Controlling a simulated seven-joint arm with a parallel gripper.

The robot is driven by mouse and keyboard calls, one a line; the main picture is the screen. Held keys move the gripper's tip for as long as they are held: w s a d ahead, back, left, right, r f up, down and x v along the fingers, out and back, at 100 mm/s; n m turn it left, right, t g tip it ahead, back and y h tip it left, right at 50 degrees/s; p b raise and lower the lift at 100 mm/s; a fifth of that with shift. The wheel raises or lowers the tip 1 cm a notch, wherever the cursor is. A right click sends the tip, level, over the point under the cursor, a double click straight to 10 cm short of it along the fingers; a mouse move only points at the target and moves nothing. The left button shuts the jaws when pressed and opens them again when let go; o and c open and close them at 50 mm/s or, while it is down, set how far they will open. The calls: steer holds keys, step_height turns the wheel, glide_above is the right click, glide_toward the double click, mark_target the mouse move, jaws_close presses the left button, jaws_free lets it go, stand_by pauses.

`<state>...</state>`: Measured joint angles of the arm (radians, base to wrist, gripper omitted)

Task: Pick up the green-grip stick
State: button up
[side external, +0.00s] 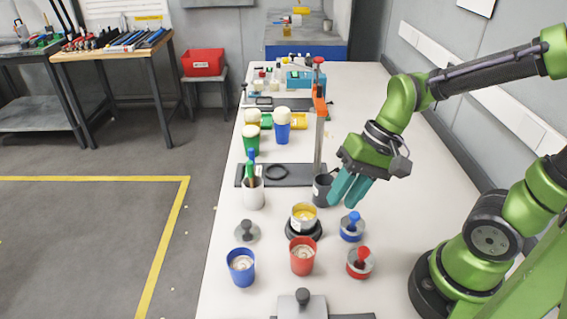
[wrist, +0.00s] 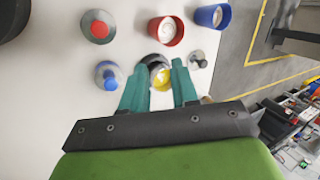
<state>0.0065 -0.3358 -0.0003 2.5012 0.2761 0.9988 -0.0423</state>
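The green-grip stick (side external: 249,170) stands in a white cup (side external: 253,197) left of centre in the side external view. A blue-topped part shows at the top of the same cup; I cannot tell whether it is a separate stick. My gripper (side external: 350,188) has teal fingers pointing down, to the right of that cup and apart from it. It also shows in the wrist view (wrist: 158,90), where the fingers are spread with nothing gripped between them. The stick cannot be made out in the wrist view.
A dark mug (side external: 321,190) stands by my fingers. A yellow-filled can (side external: 303,218) sits on a black base. Blue (side external: 240,268) and red (side external: 301,257) cups and knobbed weights (side external: 352,228) stand nearer. A red-topped post (side external: 319,130) rises behind the mug.

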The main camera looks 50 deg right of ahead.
mark_target(252, 185)
steer(key=w+a+f+m+y, duration=0.4)
steer(key=w+a+m+y, duration=0.1)
steer(key=a+m+y, duration=0.6)
steer(key=w+d+f+m+t+h, duration=0.2)
steer(key=w+d+m+t+h, duration=0.5)
steer(key=w+d+m+t, duration=0.45)
steer(key=w+a, duration=0.1)
steer(key=w, duration=0.1)
steer(key=w+a+t, duration=0.1)
steer(key=w+a, duration=0.1)
steer(key=w, duration=0.1)
steer(key=w+a+m+t, duration=0.1)
steer(key=w+a, duration=0.1)
steer(key=w, duration=0.1)
steer(key=shift+r, duration=0.3)
jaws_close()
